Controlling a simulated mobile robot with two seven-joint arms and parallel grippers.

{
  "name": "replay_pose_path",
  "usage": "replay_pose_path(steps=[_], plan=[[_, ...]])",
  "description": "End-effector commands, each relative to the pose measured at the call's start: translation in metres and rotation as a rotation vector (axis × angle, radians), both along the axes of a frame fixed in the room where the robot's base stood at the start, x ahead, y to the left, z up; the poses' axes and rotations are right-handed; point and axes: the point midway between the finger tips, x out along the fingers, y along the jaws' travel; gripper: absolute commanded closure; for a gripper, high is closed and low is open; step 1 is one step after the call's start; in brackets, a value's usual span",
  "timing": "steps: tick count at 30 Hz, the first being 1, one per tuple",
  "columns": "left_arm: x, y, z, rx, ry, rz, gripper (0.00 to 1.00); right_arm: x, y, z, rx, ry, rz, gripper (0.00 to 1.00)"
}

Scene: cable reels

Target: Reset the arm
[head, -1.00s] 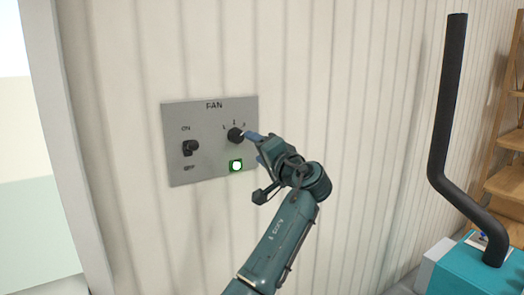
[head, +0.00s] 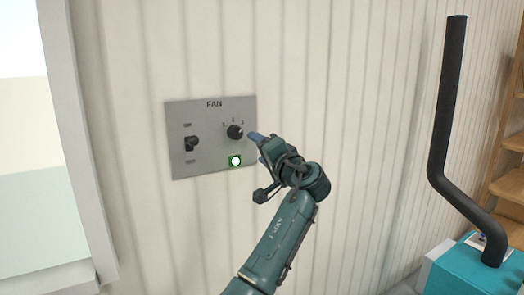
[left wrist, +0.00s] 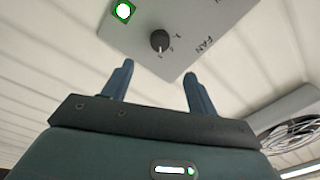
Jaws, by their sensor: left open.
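My left arm comes up from the bottom of the head view. Its gripper (head: 256,147) is open and empty, just right of the grey FAN panel (head: 213,165) on the wall. In the left wrist view, the two blue fingers (left wrist: 158,85) stand apart, with the black rotary knob (left wrist: 160,40) beyond them and nothing between them. The knob also shows in the head view (head: 235,132), apart from the fingertips. The dark toggle switch (head: 191,143) is on the panel's left side. A green-framed lamp (head: 235,161) is lit below the knob. My right gripper is not in view.
A black bent pipe (head: 450,130) rises from a teal machine (head: 465,270) at the right. Wooden shelves (head: 508,180) stand behind it. A round fan grille (left wrist: 290,138) shows in the left wrist view. The wall between the panel and pipe is clear.

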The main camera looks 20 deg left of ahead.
Motion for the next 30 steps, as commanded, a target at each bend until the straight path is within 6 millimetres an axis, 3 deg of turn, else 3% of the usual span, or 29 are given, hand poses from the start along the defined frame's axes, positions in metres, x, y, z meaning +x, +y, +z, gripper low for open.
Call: replay_pose_path(steps=[8, 11, 14, 17, 20, 24, 26, 30], plan=[[0.0, 0.0, -0.001, 0.0, 0.002, -0.002, 0.42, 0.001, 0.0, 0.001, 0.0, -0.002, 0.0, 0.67], [0.001, 0.0, -0.019, -0.014, 0.019, -0.023, 0.42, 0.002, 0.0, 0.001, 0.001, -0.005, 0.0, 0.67], [0.002, -0.001, -0.066, -0.054, 0.061, -0.086, 0.42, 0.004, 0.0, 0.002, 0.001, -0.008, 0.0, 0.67], [-0.005, -0.006, -0.136, -0.127, 0.121, -0.183, 0.42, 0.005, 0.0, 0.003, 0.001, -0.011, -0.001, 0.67], [-0.024, -0.014, -0.211, -0.228, 0.174, -0.291, 0.42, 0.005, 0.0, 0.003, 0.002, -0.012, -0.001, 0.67], [-0.07, -0.03, -0.306, -0.393, 0.237, -0.426, 0.42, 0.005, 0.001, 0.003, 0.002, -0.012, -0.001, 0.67], [-0.096, -0.038, -0.342, -0.474, 0.258, -0.478, 0.42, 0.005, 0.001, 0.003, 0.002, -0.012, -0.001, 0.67], [-0.168, -0.057, -0.409, -0.677, 0.29, -0.574, 0.42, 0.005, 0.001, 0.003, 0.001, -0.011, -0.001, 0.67]])
